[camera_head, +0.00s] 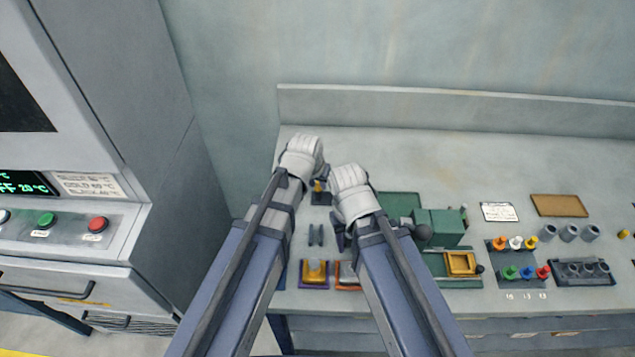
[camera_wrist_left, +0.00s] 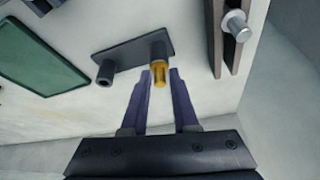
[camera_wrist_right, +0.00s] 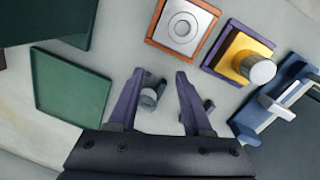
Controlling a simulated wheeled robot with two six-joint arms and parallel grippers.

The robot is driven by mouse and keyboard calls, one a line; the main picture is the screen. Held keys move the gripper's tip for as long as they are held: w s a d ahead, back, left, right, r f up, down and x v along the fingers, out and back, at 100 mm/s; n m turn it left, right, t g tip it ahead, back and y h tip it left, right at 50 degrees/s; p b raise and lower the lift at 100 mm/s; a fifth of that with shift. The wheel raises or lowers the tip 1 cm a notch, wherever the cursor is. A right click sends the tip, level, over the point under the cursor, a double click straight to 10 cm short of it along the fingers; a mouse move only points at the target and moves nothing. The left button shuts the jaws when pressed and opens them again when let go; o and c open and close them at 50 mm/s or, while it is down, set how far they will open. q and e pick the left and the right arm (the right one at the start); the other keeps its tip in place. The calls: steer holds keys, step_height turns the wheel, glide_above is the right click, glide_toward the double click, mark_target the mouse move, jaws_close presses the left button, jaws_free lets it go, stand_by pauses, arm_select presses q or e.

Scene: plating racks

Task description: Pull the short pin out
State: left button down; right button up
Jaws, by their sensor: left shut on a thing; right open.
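A yellow pin (camera_wrist_left: 159,75) stands in a grey collar on a small dark plate (camera_wrist_left: 130,55), beside a dark post (camera_wrist_left: 106,74). The pin also shows in the head view (camera_head: 318,186). My left gripper (camera_wrist_left: 160,74) is shut on the yellow pin, which is still in its collar. I cannot tell from these frames which post is the short one. My right gripper (camera_wrist_right: 160,76) is open and empty, above the bench. A grey-topped dark cylinder (camera_wrist_right: 148,97) shows between its fingers, and another dark piece (camera_wrist_right: 208,105) lies beside the right-hand finger.
A purple-edged base with a yellow block (camera_wrist_right: 246,58) and an orange-edged base (camera_wrist_right: 181,26) are in front of the right gripper. A green tray (camera_wrist_right: 72,88) and a green machine (camera_head: 438,227) stand right. Racks of coloured plugs (camera_head: 515,260) are further right. The bench back is clear.

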mark_target(318, 184)
arm_select(q)
steer(key=shift+d+r+n+y, duration=0.2)
steer(key=shift+n+y, duration=0.3)
steer(key=shift+n, duration=0.7)
arm_select(e)
steer(key=shift+r, duration=0.25)
arm_select(q)
steer(key=shift+a+r+n+p, duration=0.1)
steer(key=shift+n+p, duration=0.2)
steer(key=shift+n, duration=0.2)
steer(key=shift+r, duration=0.2)
arm_select(e)
steer(key=shift+r, duration=0.2)
arm_select(q)
steer(key=shift+r+p, duration=1.95)
steer(key=shift+p, duration=0.15)
arm_select(e)
steer(key=shift+r, duration=1.95)
